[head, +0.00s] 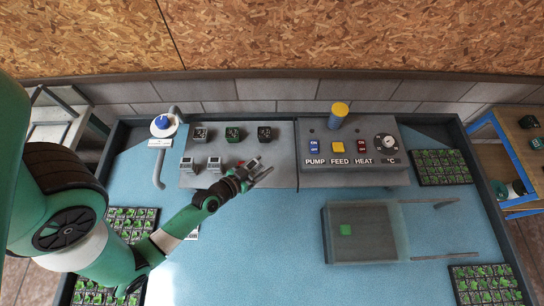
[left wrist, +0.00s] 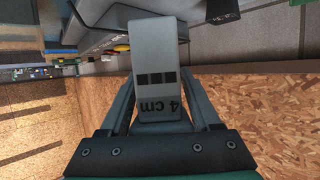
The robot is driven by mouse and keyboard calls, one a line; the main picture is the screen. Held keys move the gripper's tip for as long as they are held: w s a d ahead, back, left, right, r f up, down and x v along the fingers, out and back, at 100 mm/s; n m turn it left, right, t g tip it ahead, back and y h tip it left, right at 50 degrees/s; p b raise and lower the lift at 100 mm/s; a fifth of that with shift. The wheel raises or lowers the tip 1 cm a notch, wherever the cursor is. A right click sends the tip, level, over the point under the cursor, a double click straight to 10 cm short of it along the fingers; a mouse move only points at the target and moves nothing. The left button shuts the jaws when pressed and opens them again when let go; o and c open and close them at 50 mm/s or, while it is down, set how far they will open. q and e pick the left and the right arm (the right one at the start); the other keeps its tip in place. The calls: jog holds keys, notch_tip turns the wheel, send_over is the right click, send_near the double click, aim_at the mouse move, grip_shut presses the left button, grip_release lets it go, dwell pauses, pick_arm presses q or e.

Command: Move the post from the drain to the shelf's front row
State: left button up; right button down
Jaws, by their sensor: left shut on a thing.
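My left gripper (head: 262,174) is shut on a pale grey post (left wrist: 157,65) marked "4 cm" with three black squares. In the left wrist view the post stands between the two fingers, its label upside down. In the head view the gripper is over the front right part of the grey shelf (head: 283,150); the post is small and partly hidden there. Two small grey blocks, one of them here (head: 214,163), stand in the front row at the left. Which part is the drain I cannot tell. My right gripper is not in view.
Dark cubes (head: 233,134) stand in the shelf's back row. A control panel (head: 350,151) with a yellow-topped cylinder (head: 338,115) adjoins on the right. Plant trays (head: 441,167) line the sides. The blue middle is clear.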

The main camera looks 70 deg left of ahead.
pick_arm(q)
jog(key=w+a+f+b, duration=0.1)
jog(key=w+f, duration=0.1)
jog(key=w+a+f+b, duration=0.1)
jog(key=w+f, duration=0.1)
jog(key=w+a+f+b, duration=0.1)
jog(key=w+f, duration=0.1)
jog(key=shift+w+a+f+b, duration=0.2)
jog(key=shift+a+f+b, duration=0.05)
jog(key=shift+a+b, duration=0.1)
jog(key=shift+w+a+f, duration=0.15)
jog(key=shift+w+a, duration=0.05)
jog(key=shift+w, duration=0.1)
jog(key=f+b, duration=0.4)
jog(key=shift+w+a+f, duration=0.1)
jog(key=shift+w+a, duration=0.1)
jog(key=shift+w, duration=0.15)
jog(key=o, duration=1.4)
